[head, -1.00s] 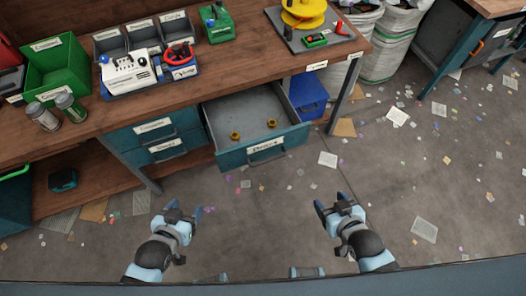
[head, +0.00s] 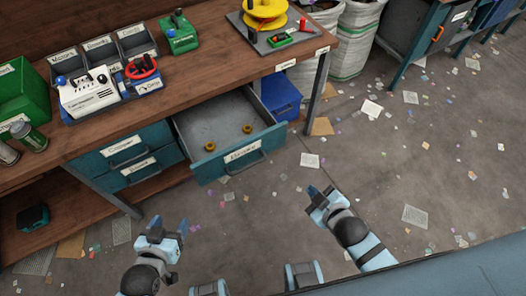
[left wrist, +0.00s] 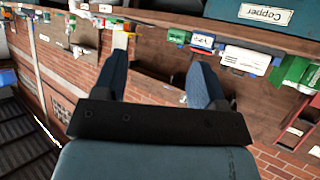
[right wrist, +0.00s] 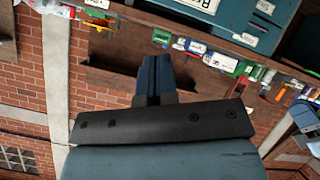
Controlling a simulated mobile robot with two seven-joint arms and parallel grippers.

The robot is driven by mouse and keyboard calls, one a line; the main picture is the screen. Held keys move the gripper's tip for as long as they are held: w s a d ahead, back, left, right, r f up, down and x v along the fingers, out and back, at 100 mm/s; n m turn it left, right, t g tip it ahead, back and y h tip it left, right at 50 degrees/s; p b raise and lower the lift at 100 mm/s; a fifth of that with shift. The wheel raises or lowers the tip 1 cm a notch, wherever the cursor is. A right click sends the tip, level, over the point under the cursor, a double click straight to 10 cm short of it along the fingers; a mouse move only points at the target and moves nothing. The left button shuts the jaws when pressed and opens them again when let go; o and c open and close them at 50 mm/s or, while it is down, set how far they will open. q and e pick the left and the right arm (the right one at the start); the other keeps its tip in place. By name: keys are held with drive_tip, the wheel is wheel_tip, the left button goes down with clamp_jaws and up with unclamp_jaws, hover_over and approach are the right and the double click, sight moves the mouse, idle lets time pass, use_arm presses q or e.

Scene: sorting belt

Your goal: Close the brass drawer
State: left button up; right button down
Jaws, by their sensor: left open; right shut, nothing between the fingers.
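The brass drawer (head: 212,173) is pulled out from under the workbench on the right side of the drawer block. Its teal front carries a label and a handle (head: 246,167). Two small brass-coloured parts (head: 246,129) lie apart on its grey floor. My left gripper (head: 166,230) is open and empty, over the floor below and left of the drawer; its spread fingers show in the left wrist view (left wrist: 156,85). My right gripper (head: 317,194) is shut and empty, below and right of the drawer front; its fingers meet in the right wrist view (right wrist: 156,80).
Two shut teal drawers (head: 128,155) are left of the open one. A blue bin (head: 280,97) stands right of it by the bench leg (head: 317,88). The bench top (head: 205,65) holds bins and tools. The floor ahead is open, with scattered scraps.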

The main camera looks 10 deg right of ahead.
drive_tip(key=w+f+n+t+b, duration=0.3)
drive_tip(key=w+f+n+b, duration=0.55)
drive_tip(key=n+b, duration=0.4)
drive_tip(key=n+t+y+b, duration=0.2)
drive_tip(key=n+y+b, duration=0.1)
drive_tip(key=n+b, duration=1.3)
approach(271, 137)
drive_tip(key=w+n, duration=0.1)
drive_tip(key=w, duration=0.1)
drive_tip(key=w+a+p, duration=0.1)
drive_tip(key=w, duration=0.1)
drive_tip(key=w+a+n+p, duration=0.1)
drive_tip(key=w, duration=0.1)
drive_tip(key=shift+a+n, duration=0.15)
drive_tip(key=shift+n, duration=0.2)
drive_tip(key=shift+w+a, duration=0.15)
drive_tip(key=shift+w, duration=0.3)
use_arm(q)
drive_tip(key=w+d+f+t+h, duration=0.3)
drive_tip(key=d+f+t+h, duration=0.1)
drive_tip(key=d+f+t, duration=0.1)
drive_tip(key=shift+d+f, duration=0.25)
drive_tip(key=shift+f, duration=0.55)
use_arm(e)
drive_tip(key=shift+r, duration=0.1)
drive_tip(key=shift+w, duration=0.1)
